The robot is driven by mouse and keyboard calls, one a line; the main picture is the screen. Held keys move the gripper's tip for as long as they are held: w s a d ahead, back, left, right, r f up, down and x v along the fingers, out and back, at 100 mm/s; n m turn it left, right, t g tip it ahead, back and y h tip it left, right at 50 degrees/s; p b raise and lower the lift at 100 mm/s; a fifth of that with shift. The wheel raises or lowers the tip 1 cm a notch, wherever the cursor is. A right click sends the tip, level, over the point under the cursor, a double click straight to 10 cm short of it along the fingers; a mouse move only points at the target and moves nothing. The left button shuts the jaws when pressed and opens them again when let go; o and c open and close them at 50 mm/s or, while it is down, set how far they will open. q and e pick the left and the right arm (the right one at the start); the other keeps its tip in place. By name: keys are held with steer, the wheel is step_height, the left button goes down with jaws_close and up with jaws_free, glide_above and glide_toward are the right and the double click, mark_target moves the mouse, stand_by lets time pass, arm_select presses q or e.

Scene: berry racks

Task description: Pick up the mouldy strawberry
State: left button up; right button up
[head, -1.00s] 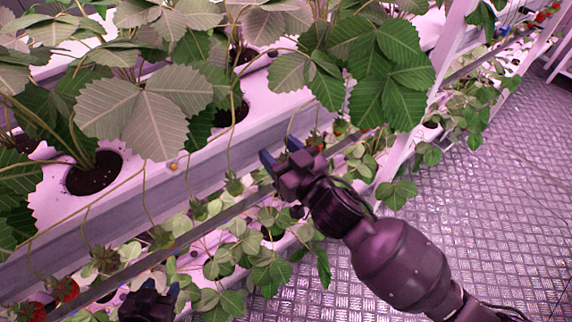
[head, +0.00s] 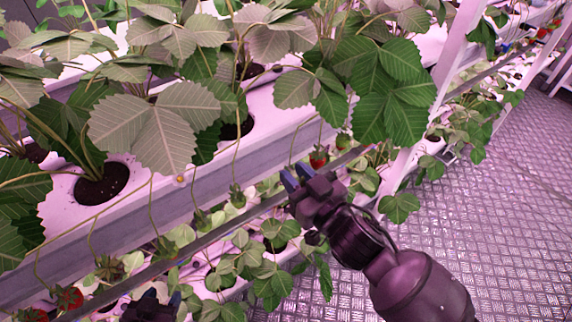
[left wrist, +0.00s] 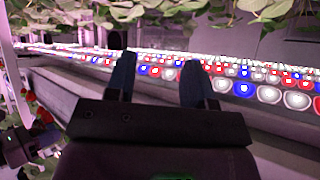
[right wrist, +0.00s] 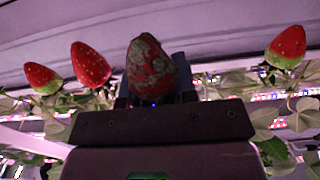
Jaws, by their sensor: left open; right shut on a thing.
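The mouldy strawberry (right wrist: 152,68), dull red with grey-brown patches, shows in the right wrist view between the fingers of my right gripper (right wrist: 152,98). The gripper is shut on it. In the head view my right gripper (head: 296,175) is beside the rack's front rail; the mouldy berry cannot be made out there. My left gripper (head: 163,300) is low at the bottom edge of the head view. In the left wrist view the left gripper (left wrist: 158,80) is open, with nothing between its fingers.
Clean red strawberries (right wrist: 91,64) hang beside the held one, with another on the right (right wrist: 286,46). More hang at the rack's lower left (head: 69,298). Leafy plants grow in white gutters (head: 62,200). The metal floor (head: 480,220) on the right is clear.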

steer(key=v, duration=1.4)
arm_select(q)
steer(key=shift+w+r, duration=0.15)
steer(key=shift+r, duration=0.15)
arm_select(e)
steer(key=shift+r, duration=0.1)
arm_select(q)
steer(key=shift+a+r+p, duration=0.15)
steer(key=shift+r+p, duration=0.2)
steer(key=shift+p, duration=0.3)
arm_select(e)
steer(key=v, duration=0.5)
arm_select(q)
steer(key=shift+w+r, duration=0.15)
steer(key=shift+r, duration=0.05)
